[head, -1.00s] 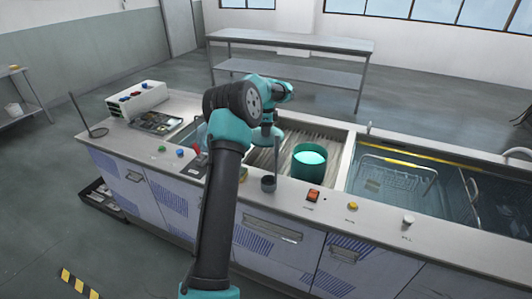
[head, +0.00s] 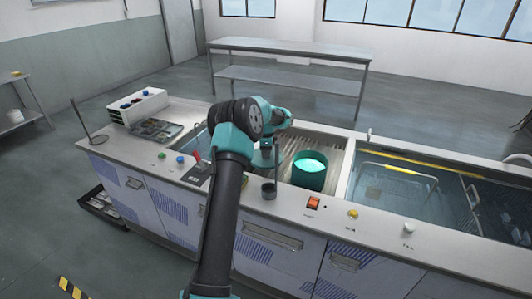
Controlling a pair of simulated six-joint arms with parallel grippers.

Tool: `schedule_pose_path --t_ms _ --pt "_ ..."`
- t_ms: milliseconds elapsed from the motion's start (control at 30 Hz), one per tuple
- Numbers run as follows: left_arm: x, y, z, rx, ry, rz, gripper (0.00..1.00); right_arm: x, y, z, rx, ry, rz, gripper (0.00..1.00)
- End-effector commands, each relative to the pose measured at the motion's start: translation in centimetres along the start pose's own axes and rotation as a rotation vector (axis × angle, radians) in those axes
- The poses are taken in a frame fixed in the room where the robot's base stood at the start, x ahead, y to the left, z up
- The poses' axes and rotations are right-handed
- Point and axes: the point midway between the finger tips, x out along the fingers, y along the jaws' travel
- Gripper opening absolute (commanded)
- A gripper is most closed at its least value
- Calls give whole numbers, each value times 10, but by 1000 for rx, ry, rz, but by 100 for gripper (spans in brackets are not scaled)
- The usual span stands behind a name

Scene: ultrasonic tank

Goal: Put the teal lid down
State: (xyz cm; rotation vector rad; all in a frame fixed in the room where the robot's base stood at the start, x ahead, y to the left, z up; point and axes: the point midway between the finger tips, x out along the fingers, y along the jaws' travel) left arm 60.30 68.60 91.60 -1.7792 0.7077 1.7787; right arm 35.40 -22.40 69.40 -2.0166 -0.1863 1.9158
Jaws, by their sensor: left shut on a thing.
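My left arm reaches over the counter, and its gripper (head: 268,150) hangs down by the middle basin, left of a teal pot. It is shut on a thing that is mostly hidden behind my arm. A bit of teal (head: 262,158) shows there; I cannot tell if it is the lid or part of my wrist. The teal pot (head: 308,180) stands upright in the ribbed basin, with a bright teal round surface at its top. I cannot tell if that is liquid or a cover.
A dark cup (head: 268,191) stands at the counter's front edge, with a thin upright rod by it. A water tank (head: 395,195) with a wire handle lies to the right. A red switch (head: 313,203) and several knobs line the front. A white box (head: 137,106) stands at the left.

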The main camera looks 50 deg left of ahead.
Motion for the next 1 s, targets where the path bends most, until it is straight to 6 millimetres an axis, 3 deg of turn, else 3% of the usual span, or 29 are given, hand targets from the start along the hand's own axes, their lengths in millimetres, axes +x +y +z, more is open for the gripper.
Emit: schedule_pose_path --t_ms 867,900,1000 --pt "12 0 0 0 0 1 7 0 0 0 0 0 0 43" --pt "13 0 0 0 0 1 33 0 0 0 0 0 0 43" --pt "12 0 0 0 0 1 43 0 0 0 0 0 0 43"
